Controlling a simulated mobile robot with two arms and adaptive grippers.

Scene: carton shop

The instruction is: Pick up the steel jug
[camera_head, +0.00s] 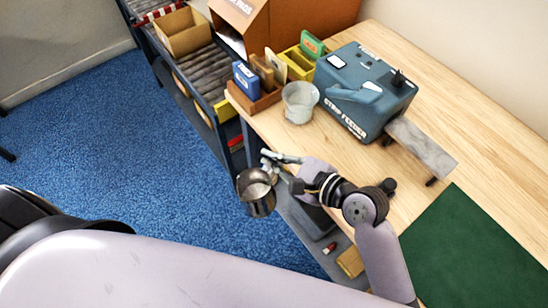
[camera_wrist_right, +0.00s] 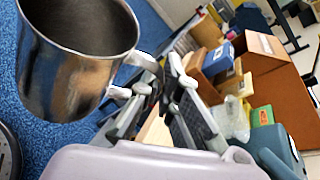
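The steel jug (camera_head: 256,194) hangs in the air off the front edge of the workbench, over the blue floor. My right gripper (camera_head: 272,161) is at its handle side, and the jug's open mouth faces up. In the right wrist view the jug (camera_wrist_right: 72,62) fills the upper left, and its handle (camera_wrist_right: 142,62) runs between the fingers of my right gripper (camera_wrist_right: 162,78). The fingers look closed on the handle. My left gripper is not in view.
The wooden workbench (camera_head: 440,150) carries a blue strip feeder (camera_head: 365,92), a translucent cup (camera_head: 299,102), small boxes and a green mat (camera_head: 480,250). A roller rack (camera_head: 200,70) stands at the back left. The blue floor (camera_head: 130,140) is clear on the left.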

